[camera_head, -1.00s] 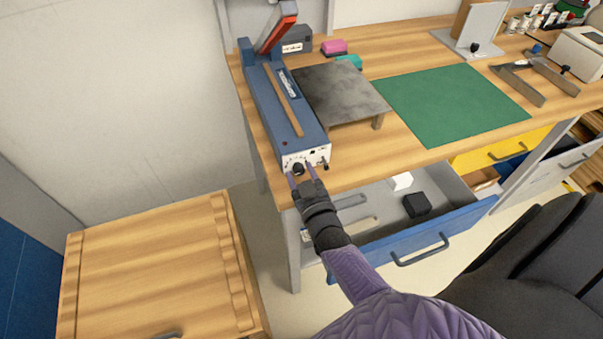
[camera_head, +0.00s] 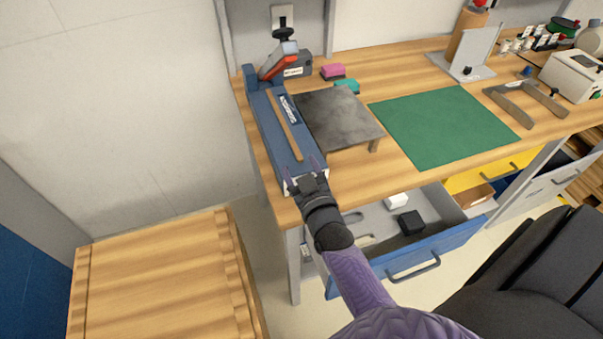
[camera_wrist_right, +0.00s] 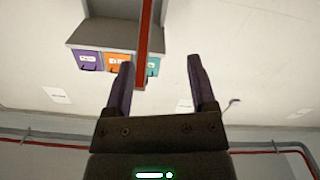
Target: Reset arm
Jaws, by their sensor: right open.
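My right gripper (camera_head: 302,168) is at the front end of the long blue bench device (camera_head: 274,128) in the head view. Its two dark purple fingers are apart, with nothing seen between them, and the hand hides much of the device's white front panel. I cannot tell whether the fingers touch it. In the right wrist view the open fingers (camera_wrist_right: 158,82) point toward a pale wall, with an empty gap between them. My left gripper is in neither view.
An open blue drawer (camera_head: 425,250) holding a black block and a white block is beside my right arm. A grey metal stand (camera_head: 340,115) and green mat (camera_head: 440,125) lie right of the device. A wooden cabinet top (camera_head: 155,285) is at lower left.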

